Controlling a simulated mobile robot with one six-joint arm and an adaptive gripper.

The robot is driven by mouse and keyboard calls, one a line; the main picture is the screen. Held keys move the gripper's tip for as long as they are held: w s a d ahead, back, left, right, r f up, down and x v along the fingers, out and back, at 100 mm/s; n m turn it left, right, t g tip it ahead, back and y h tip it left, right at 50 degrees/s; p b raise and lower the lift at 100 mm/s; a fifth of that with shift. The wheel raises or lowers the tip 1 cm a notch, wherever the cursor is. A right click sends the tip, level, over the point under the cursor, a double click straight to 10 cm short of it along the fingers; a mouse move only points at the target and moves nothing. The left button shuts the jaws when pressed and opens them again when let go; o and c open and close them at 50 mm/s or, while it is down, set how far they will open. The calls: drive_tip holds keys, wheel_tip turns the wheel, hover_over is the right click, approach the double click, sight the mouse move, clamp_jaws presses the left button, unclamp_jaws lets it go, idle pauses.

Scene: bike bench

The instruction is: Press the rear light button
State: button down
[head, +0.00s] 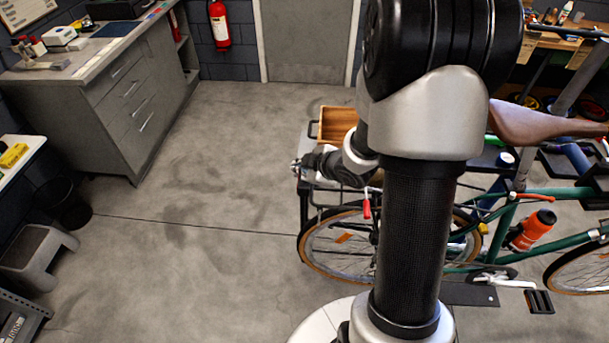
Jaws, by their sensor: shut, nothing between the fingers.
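A green bicycle (477,228) stands at the right with its rear wheel (335,250) toward the middle of the view. I cannot make out the rear light or its button; my arm and gripper cover part of the bike's rear end. My gripper (297,167) is at the rear end of the bike, above the rear wheel, pointing left. It is small in this view, shut and empty. I cannot tell whether it touches anything. A small red piece (366,208) shows beside my arm, over the wheel; I cannot tell what it is.
A wooden box (337,123) is just behind my gripper. My upright arm hides the middle of the bike. A drawer cabinet (130,90) and a grey step stool (38,255) stand at the left. The floor (200,190) between them and the bike is clear.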

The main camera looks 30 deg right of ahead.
sight(303, 178)
drive_tip(key=shift+f+b, duration=0.3)
drive_tip(key=shift+f, duration=0.25)
idle(0.4)
drive_tip(key=shift+r+p, duration=0.4)
drive_tip(key=shift+r, duration=0.2)
drive_tip(key=shift+r, duration=0.1)
wheel_tip(303, 178, up, 6)
drive_tip(key=p, duration=0.5)
drive_tip(key=shift+p, duration=0.3)
